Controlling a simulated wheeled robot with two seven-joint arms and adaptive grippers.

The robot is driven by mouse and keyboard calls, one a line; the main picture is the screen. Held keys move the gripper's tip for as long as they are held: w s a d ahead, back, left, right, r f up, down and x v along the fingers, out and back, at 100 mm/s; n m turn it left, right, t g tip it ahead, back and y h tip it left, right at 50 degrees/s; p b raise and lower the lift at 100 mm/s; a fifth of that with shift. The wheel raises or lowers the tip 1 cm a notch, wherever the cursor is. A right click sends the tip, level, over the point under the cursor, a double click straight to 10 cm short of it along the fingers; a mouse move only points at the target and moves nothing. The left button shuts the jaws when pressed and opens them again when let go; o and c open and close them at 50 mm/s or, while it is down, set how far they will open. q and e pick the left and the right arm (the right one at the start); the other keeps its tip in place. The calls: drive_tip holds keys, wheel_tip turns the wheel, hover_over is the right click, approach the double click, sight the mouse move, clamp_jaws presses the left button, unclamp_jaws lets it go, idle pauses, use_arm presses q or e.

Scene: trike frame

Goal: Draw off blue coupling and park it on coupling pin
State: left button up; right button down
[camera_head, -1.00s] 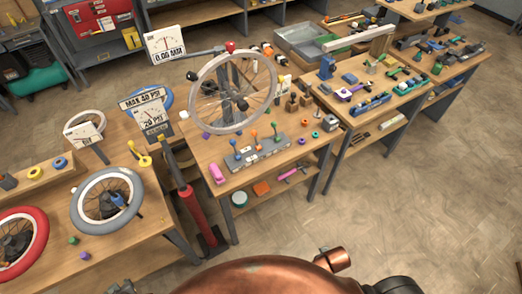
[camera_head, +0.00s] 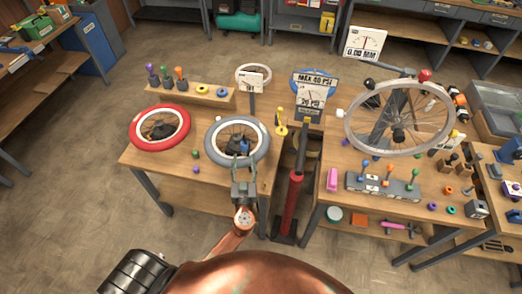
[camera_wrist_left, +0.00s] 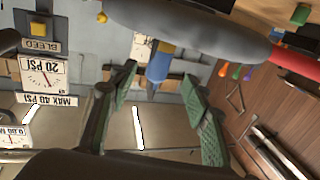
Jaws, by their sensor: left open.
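The blue coupling (camera_head: 244,146) sits at the hub area of the grey-tyred wheel (camera_head: 210,143), which lies on the left workbench. In the left wrist view the blue coupling (camera_wrist_left: 158,68) shows between the fingers, with a yellow piece beside it. My left gripper (camera_head: 244,162) is open at the wheel's near side, its fingers pointing at the coupling. In the left wrist view its green-padded fingers (camera_wrist_left: 158,82) are spread, with a gap on both sides of the coupling. I cannot tell which thing is the coupling pin. My right gripper is out of view.
A red-tyred wheel (camera_head: 160,128) lies left of the grey one. A yellow-topped post (camera_head: 281,122), a red pump (camera_head: 292,200) and a 20 PSI gauge (camera_head: 311,97) stand to the right. Small knobs (camera_head: 195,155) lie on the bench. A bare wheel (camera_head: 400,118) stands on the right bench.

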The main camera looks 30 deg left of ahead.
sight(245, 150)
use_arm(q)
drive_tip(key=p+x, duration=0.1)
drive_tip(key=x, duration=0.6)
drive_tip(key=shift+w+f+p, duration=0.1)
drive_tip(key=shift+w+p, duration=0.05)
drive_tip(key=shift+p, duration=0.25)
